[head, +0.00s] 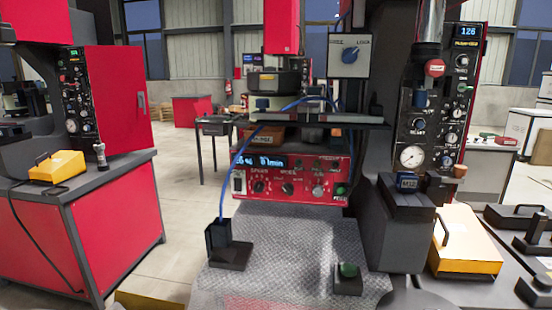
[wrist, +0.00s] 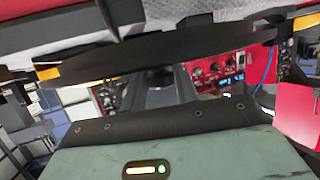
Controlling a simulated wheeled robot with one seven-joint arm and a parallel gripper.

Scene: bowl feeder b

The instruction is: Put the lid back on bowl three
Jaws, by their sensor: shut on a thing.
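In the wrist view, the grey-green body of my gripper fills the bottom, and its fingers (wrist: 158,78) reach up to a dark, flat, curved plate seen nearly edge-on. I take this plate to be the lid (wrist: 215,52), held by the gripper; its handle is mostly hidden. In the head view my gripper and the lid do not show clearly. A dark round bowl (head: 278,83) sits on the central red machine, above its console. I cannot read a number on it, so I cannot tell whether it is bowl three.
A red console (head: 292,176) with knobs is below the bowl; it also shows in the wrist view (wrist: 216,72). A blue cable (head: 236,165) runs down from the machine. Yellow handled boxes stand left (head: 57,166) and right (head: 464,242). The metal plate (head: 285,245) in front is mostly clear.

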